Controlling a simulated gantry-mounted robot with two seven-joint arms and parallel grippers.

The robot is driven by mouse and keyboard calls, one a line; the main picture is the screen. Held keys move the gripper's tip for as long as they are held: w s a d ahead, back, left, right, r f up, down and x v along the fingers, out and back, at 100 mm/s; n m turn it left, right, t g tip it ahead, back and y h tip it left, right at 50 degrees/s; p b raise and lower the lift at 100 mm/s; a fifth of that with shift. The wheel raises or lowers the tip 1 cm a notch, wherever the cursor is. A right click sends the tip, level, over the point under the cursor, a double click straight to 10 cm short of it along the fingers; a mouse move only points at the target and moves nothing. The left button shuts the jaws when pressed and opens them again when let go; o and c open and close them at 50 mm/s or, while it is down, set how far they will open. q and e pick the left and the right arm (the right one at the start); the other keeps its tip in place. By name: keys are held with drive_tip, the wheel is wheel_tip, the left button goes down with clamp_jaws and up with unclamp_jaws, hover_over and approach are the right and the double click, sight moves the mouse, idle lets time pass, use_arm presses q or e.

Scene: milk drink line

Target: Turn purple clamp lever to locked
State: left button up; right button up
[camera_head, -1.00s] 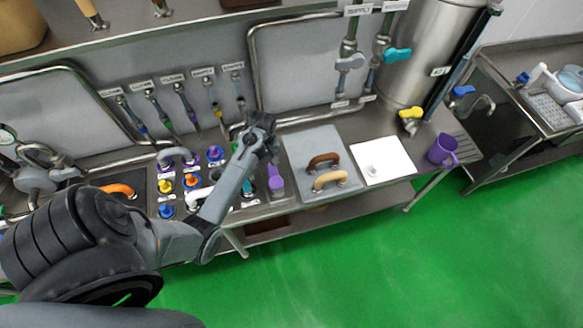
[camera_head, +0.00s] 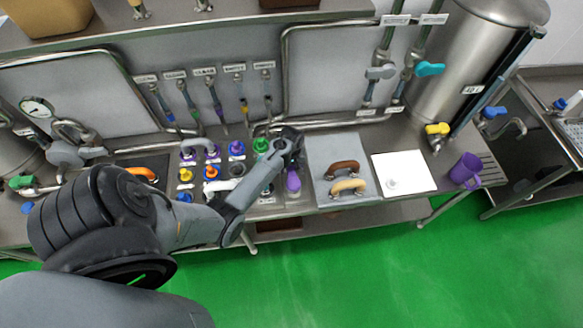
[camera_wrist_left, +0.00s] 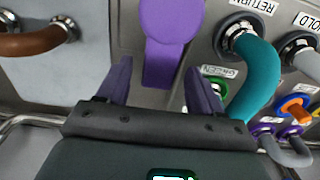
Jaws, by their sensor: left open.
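The purple clamp lever (camera_head: 293,182) is on the counter, just left of the grey board. In the left wrist view the purple lever (camera_wrist_left: 168,42) is large at the top centre, its narrow end pointing down between my fingers. My left gripper (camera_head: 292,150) is behind the lever in the head view. In the left wrist view my left gripper (camera_wrist_left: 160,82) is open, one finger on each side of the lever's narrow end, with gaps showing. I cannot tell whether the fingers are level with it. My right gripper is not in view.
A teal hose (camera_wrist_left: 257,75) from the RETURN port runs close to the right finger. The grey board (camera_head: 325,160) with brown and tan handles lies right of the lever. Coloured fittings (camera_head: 211,171) crowd the left. A white board (camera_head: 405,165) and a purple jug (camera_head: 466,170) stand farther right.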

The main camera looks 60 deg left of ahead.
use_arm(q)
drive_tip(key=shift+f, duration=0.25)
drive_tip(key=shift+c, duration=0.5)
clamp_jaws()
